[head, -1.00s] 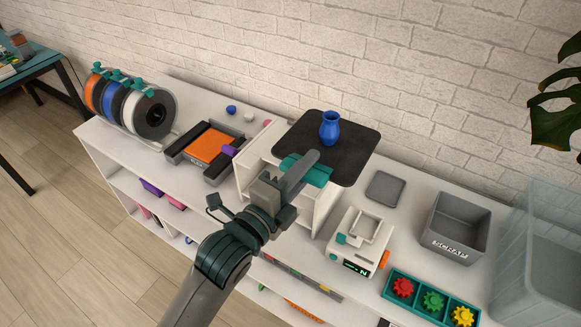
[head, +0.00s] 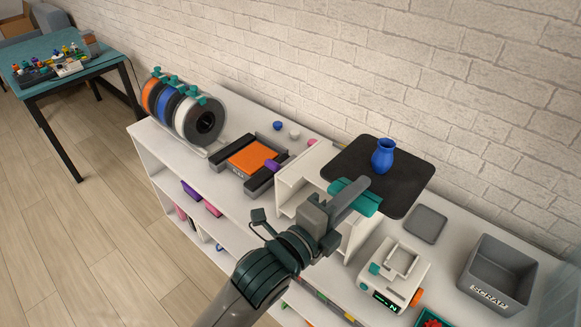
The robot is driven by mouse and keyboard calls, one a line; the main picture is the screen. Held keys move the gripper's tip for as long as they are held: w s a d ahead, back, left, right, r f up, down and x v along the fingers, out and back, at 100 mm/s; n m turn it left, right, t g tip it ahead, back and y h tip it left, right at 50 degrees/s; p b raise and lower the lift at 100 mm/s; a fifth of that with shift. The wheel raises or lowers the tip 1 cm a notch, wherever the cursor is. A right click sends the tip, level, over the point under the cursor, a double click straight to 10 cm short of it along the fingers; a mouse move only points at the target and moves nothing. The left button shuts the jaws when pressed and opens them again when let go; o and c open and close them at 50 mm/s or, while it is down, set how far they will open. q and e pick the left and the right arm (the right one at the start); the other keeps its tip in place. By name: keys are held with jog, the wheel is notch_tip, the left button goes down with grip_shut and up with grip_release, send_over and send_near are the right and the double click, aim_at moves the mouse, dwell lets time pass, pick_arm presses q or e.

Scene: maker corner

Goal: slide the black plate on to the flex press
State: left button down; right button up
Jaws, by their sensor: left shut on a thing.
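The black plate (head: 345,160) is a dark rounded square with a teal grip (head: 357,196) on its near edge. A blue vase (head: 383,156) stands upright on it. My left gripper (head: 350,200) is shut on the teal grip. The plate lies over a white open-fronted stand (head: 297,186); I cannot tell whether it rests on it or is just above. A low device with an orange pad between dark rails (head: 252,158), which may be the flex press, sits left of the stand, apart from the plate. My right gripper is not in view.
A spool rack (head: 205,123) stands at the left on the white shelf unit (head: 150,140). Small knobs (head: 278,126) lie behind the orange device. Right of the stand are a grey tray (head: 425,223), a white scale-like device (head: 395,272) and a grey scrap bin (head: 497,275). A brick wall is behind.

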pick_arm(q)
jog(key=shift+a, duration=0.1)
dwell(0.4)
jog(key=w+a+f+n+t+y, duration=0.2)
jog(key=a+n+y, duration=0.2)
jog(key=a, duration=1)
jog(key=w+a+f+n+t+y, duration=0.1)
jog(key=a+n+y, duration=0.3)
jog(key=a, duration=1)
jog(key=f+t+y, duration=0.1)
jog(key=y, duration=0.2)
jog(key=shift+w+a+y, duration=0.25)
jog(key=shift+w+y, duration=0.05)
jog(key=shift+w, duration=0.05)
jog(key=shift+a+r, duration=0.1)
jog(key=shift+a, duration=0.05)
